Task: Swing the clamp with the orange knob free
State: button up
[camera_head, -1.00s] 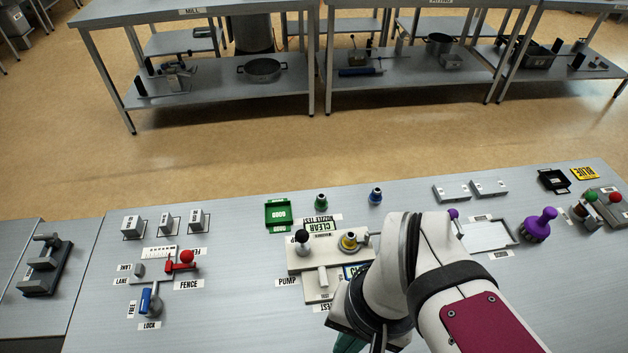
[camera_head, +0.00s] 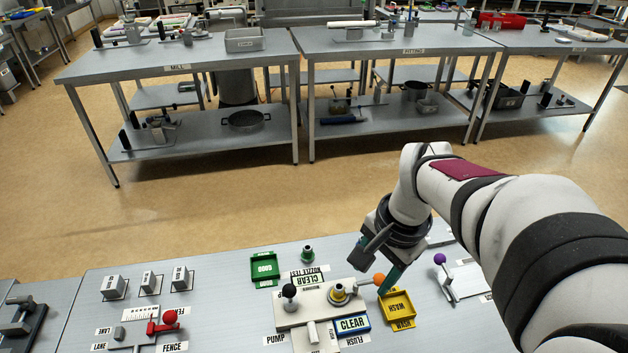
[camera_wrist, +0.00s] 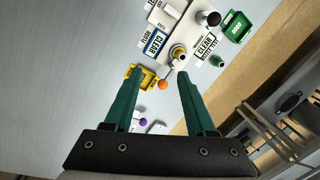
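The orange knob (camera_head: 379,279) sits at the end of a short pale clamp arm (camera_head: 362,283) reaching right from the brass-yellow fitting (camera_head: 338,294) on the cream base plate (camera_head: 290,316). In the wrist view the orange knob (camera_wrist: 163,85) lies between the fingers' lines, slightly below fingertip level in the picture. My gripper (camera_head: 388,284) is above the bench just right of the knob. In the wrist view my gripper (camera_wrist: 160,74) has its two green fingers wide apart with nothing held. I cannot tell the height between fingertips and knob.
A yellow WASH tray (camera_head: 398,306) lies right beside the knob. A black-knobbed lever (camera_head: 289,292), a blue CLEAR plate (camera_head: 352,324), a green tray (camera_head: 264,269) and a green-topped nozzle (camera_head: 307,254) are near. A purple-knobbed lever (camera_head: 440,260) stands to the right.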

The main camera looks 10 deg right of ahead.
aim_at(381, 277)
jog(key=shift+o, duration=0.5)
jog(key=w+d+f+m, duration=0.3)
jog(key=w+d, duration=0.3)
jog(key=d, duration=0.2)
jog(key=shift+w+t+h, duration=0.2)
jog(key=shift+t+h, duration=0.1)
jog(key=shift+t, duration=0.1)
jog(key=w+f, duration=0.1)
jog(key=f, duration=0.9)
jog(key=w+f, duration=0.1)
jog(key=f, duration=0.3)
jog(key=shift+w+a+f, duration=0.3)
jog(key=shift+w+f, duration=0.05)
jog(key=shift+f, duration=0.05)
grip_shut()
